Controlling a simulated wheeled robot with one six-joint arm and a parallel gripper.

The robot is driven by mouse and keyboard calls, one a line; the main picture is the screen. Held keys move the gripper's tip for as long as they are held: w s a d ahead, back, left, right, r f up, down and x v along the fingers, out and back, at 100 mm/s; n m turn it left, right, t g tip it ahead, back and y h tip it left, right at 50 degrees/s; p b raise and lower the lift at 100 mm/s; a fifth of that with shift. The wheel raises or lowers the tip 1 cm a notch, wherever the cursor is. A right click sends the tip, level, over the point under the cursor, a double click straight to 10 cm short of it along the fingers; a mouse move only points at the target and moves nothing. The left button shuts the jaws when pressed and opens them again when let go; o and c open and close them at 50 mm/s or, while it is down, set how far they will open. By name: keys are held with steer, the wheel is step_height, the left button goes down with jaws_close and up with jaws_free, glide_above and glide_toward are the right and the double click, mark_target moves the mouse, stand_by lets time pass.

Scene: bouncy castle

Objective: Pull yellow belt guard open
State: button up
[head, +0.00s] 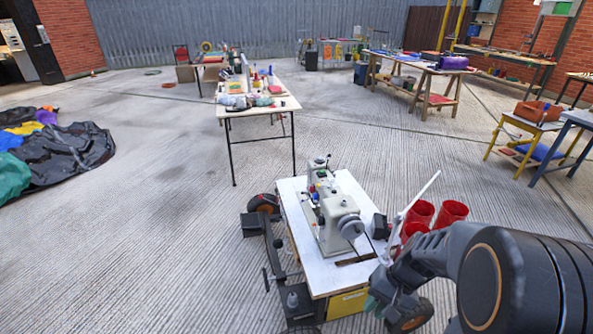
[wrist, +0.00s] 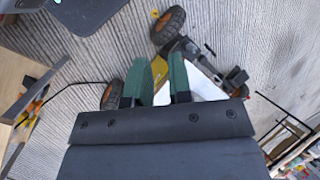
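The yellow belt guard (head: 347,303) is a flat yellow panel on the near end of the sewing machine's wheeled stand, below the white tabletop (head: 300,215). It looks closed against the stand. My gripper (head: 374,302) is low at the right of the guard, close to it; I cannot tell whether they touch. In the wrist view the two green fingers (wrist: 160,82) stand apart with a gap between them and nothing clearly held. Part of the white tabletop shows beyond the right finger there; the guard is mostly hidden.
A pale sewing machine (head: 335,215) sits on the tabletop. Red cups (head: 420,215) stand behind my arm. The stand has dark wheels (wrist: 168,24). A long table (head: 258,105) stands farther back. Open concrete lies to the left, with a dark deflated heap (head: 75,150).

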step_height(320, 180, up, 18)
steer(key=s+a+n+t+h+p, duration=0.1)
steer(key=a+n+t+h+p, duration=0.1)
steer(key=n+t+h+p, duration=0.2)
steer(key=shift+a+r+n+t+h+p, duration=0.15)
steer(key=shift+r+n+t+h+p, duration=0.15)
steer(key=shift+t+h+p, duration=0.35)
